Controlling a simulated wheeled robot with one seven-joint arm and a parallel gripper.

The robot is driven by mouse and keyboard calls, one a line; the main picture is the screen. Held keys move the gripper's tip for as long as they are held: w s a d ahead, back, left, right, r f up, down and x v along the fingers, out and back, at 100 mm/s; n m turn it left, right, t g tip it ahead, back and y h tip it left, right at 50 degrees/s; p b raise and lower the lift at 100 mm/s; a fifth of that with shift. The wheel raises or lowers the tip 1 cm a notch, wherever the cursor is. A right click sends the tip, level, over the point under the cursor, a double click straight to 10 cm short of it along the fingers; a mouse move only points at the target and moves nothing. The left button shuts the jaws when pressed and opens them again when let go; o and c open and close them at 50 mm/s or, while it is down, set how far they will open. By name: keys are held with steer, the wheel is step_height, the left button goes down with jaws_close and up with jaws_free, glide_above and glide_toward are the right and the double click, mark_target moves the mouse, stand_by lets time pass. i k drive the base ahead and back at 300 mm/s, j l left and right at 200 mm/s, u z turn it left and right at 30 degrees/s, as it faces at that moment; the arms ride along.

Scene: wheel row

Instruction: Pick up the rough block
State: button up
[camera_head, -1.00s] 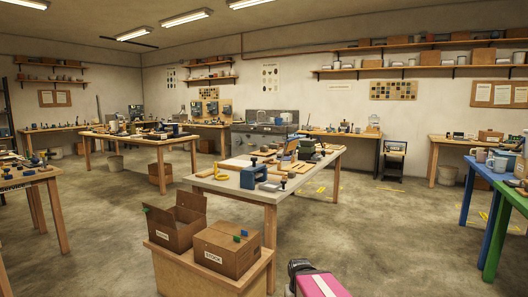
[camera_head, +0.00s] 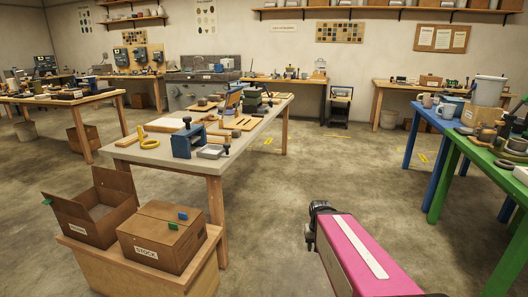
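I cannot pick out the rough block for certain. Many small items lie on the benches, too small to tell apart at this distance. The central workbench (camera_head: 150,156) holds a blue vise-like tool (camera_head: 187,141), a yellow ring-shaped piece (camera_head: 148,143), wooden pieces and a small grey tray (camera_head: 211,152). A pink part of my own arm with a white stripe and a dark joint shows at the lower right. No gripper fingers can be made out.
Two cardboard boxes, one open (camera_head: 95,213) and one closed (camera_head: 160,240), stand on a wooden stand (camera_head: 190,285) at front left. A green table (camera_head: 480,150) and a blue table (camera_head: 425,115) stand at right. Floor between the central bench and these tables is clear.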

mark_target(202, 101)
steer(key=i+l+z, duration=0.1)
steer(key=i+z, duration=0.35)
steer(key=i, duration=1.35)
